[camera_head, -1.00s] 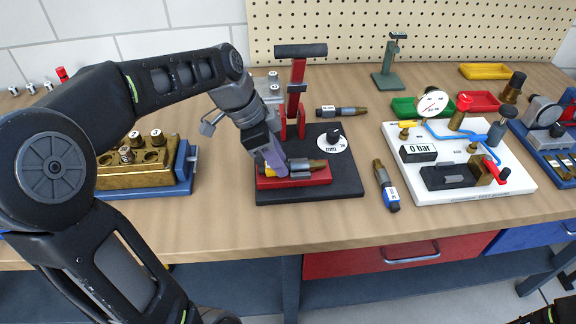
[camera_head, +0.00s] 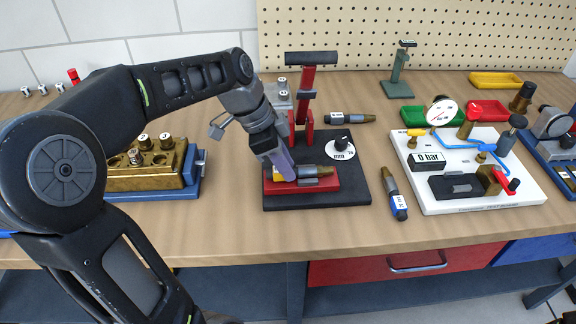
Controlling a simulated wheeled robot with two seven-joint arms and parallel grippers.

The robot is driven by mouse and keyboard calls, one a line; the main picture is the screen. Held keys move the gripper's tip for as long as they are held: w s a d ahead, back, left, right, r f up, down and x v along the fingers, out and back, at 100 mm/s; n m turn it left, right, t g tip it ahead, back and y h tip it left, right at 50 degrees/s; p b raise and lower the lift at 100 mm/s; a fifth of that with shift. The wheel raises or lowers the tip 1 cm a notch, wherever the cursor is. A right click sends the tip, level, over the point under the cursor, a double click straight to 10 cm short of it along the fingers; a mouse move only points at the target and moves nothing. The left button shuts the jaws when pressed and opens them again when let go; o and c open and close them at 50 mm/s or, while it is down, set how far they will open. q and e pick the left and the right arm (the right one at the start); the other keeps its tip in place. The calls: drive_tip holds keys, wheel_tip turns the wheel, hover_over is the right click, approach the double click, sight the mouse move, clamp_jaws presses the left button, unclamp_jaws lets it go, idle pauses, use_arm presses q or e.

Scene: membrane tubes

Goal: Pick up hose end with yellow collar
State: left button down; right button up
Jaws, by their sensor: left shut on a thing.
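The hose end still appears to rest in or just above the cradle; I cannot tell which. My right gripper is not clearly in view.
A red press post with a black handle (camera_head: 311,58) rises behind the cradle. Loose hose pieces lie behind (camera_head: 349,118) and right of the base (camera_head: 392,192). A white gauge board (camera_head: 450,205) stands at right, a brass block (camera_head: 150,181) at left. Bare wood lies in front.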

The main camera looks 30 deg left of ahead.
sight(295, 169)
use_arm(q)
drive_tip(key=shift+r, duration=0.6)
wheel_tip(295, 169, up, 2)
drive_tip(key=shift+r, duration=0.1)
drive_tip(key=s+d+b, duration=0.3)
drive_tip(key=s+d, duration=0.8)
drive_tip(key=s, duration=0.3)
drive_tip(key=shift+s, duration=0.15)
